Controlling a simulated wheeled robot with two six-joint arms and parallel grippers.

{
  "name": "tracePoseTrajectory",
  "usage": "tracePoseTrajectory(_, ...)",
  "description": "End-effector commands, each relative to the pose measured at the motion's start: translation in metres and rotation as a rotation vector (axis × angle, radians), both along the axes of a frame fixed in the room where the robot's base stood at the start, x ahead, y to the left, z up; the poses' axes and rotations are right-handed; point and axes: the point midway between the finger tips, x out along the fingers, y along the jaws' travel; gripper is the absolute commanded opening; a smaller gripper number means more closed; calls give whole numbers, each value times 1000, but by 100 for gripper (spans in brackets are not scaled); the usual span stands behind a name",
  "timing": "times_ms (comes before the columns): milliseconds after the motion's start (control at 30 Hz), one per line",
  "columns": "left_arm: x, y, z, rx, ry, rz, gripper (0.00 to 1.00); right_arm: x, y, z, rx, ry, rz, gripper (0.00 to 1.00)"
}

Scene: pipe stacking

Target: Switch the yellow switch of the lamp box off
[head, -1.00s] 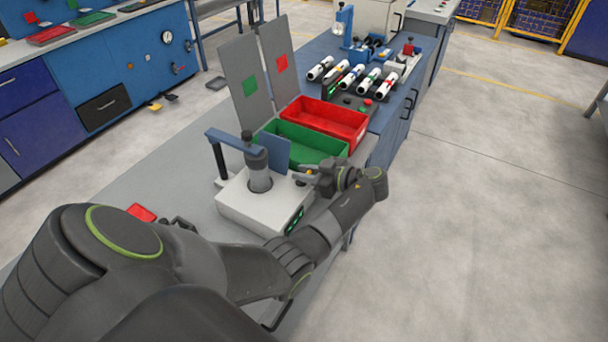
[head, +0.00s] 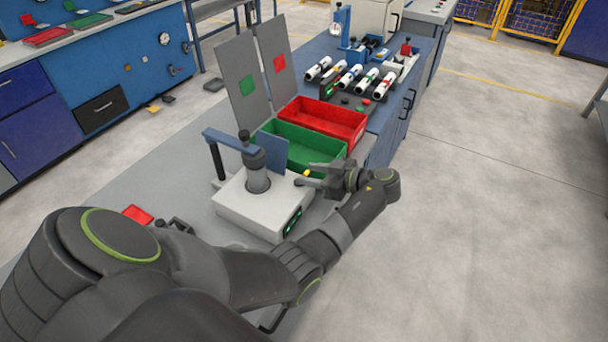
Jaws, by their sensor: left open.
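The lamp box is a white box (head: 240,212) on the grey bench, with a grey cylinder (head: 258,172) on top and a lit green display (head: 292,222) on its front right side. A small yellow part (head: 304,173), which looks like the switch, shows at the box's far right corner. My left gripper (head: 307,176) is open beside it, with its fingers pointing left towards the yellow part. I cannot tell whether they touch it or which way the switch is set. My right gripper is not in view.
A green bin (head: 325,164) and a red bin (head: 345,131) stand just behind the box. Two grey panels (head: 238,75) rise at the back left. White pipes (head: 370,82) lie on a rack further back. Open floor is to the right.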

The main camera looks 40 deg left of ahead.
Motion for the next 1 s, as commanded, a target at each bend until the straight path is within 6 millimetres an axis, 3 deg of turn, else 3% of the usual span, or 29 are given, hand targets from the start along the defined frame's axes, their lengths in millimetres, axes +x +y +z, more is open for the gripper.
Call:
tracePoseTrajectory(467,13,-116,30,-3,-1,-4,42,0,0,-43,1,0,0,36)
tracePoseTrajectory(500,14,-115,41,0,4,-2,42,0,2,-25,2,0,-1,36)
tracePoseTrajectory(600,15,-122,43,0,5,-1,42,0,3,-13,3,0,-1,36)
tracePoseTrajectory(1000,15,-137,41,0,2,-1,42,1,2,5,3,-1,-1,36)
